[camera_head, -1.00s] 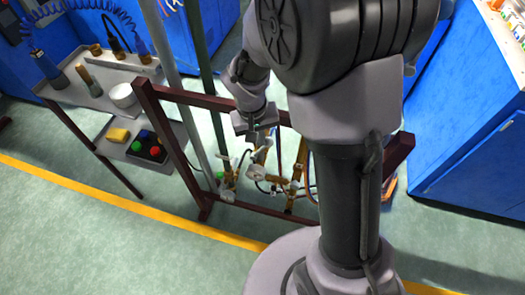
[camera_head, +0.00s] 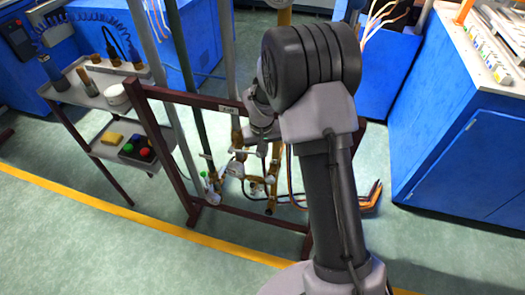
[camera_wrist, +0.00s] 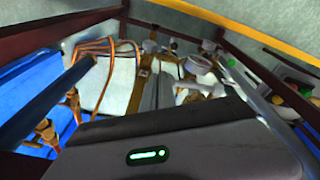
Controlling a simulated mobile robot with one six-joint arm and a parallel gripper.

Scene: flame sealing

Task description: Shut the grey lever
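Brass pipes with pale valves (camera_head: 236,168) stand inside a dark red frame (camera_head: 150,150). Small pale grey handles show on the valves, but I cannot single out the grey lever or its position. In the wrist view, pale valve fittings (camera_wrist: 198,66) and a brass pipe (camera_wrist: 138,92) lie beyond my gripper. My gripper (camera_head: 262,133) is by the frame's top bar, above the valves, and partly hidden by my arm. Its grey body with a green light (camera_wrist: 165,150) fills the bottom of the wrist view.
A grey trolley (camera_head: 75,97) with a yellow sponge (camera_head: 111,139) and a button box (camera_head: 138,149) stands left. A blue cabinet (camera_head: 450,165) stands right. Orange hoses hang behind the frame. Green floor with a yellow line (camera_head: 100,205) is clear in front.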

